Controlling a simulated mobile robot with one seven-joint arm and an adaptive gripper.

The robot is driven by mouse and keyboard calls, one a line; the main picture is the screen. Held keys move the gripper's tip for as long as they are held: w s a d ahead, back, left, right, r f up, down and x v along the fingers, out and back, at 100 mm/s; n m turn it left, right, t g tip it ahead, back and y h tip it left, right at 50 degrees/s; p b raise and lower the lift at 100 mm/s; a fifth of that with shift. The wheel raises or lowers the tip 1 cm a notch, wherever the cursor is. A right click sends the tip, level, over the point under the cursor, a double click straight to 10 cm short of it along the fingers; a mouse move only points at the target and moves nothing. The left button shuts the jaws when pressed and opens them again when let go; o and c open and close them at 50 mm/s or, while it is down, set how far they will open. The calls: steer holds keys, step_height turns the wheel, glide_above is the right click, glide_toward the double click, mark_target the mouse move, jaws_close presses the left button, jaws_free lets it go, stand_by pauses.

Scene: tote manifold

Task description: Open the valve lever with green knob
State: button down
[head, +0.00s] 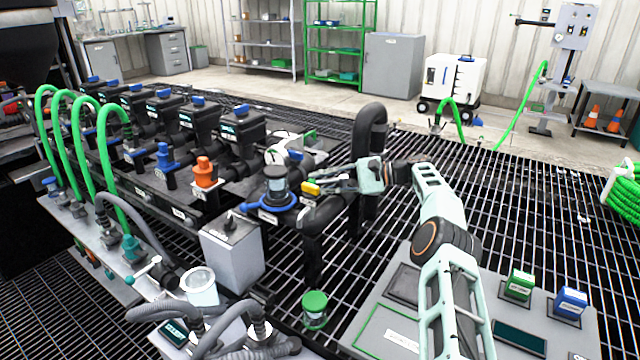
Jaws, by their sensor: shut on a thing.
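My gripper (322,186) is at the right end of the black manifold, at the end of my pale arm. It is shut on a small yellow piece (311,188), beside a blue ring-shaped handle (270,204). A pale lever with a teal-green knob (156,259) stands out from the grey front panel at lower left, far from my gripper. Above it is a teal fitting (131,247). I cannot tell for sure whether this is the valve lever named in the task, or whether it is open or closed.
A grey box (231,250) stands in front of the manifold. A green-capped jar (315,305) is below my gripper. Green hoses (110,160) and black pipes (369,130) rise around the manifold. A grey console (590,322) is at lower right. Open grating floor lies to the right.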

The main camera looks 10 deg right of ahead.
steer(key=c, duration=2)
jaws_free()
steer(key=shift+d, duration=0.1)
steer(key=shift+w+r+m+t+p, duration=0.2)
steer(key=shift+m+t+p, duration=0.25)
steer(key=shift+p, duration=0.25)
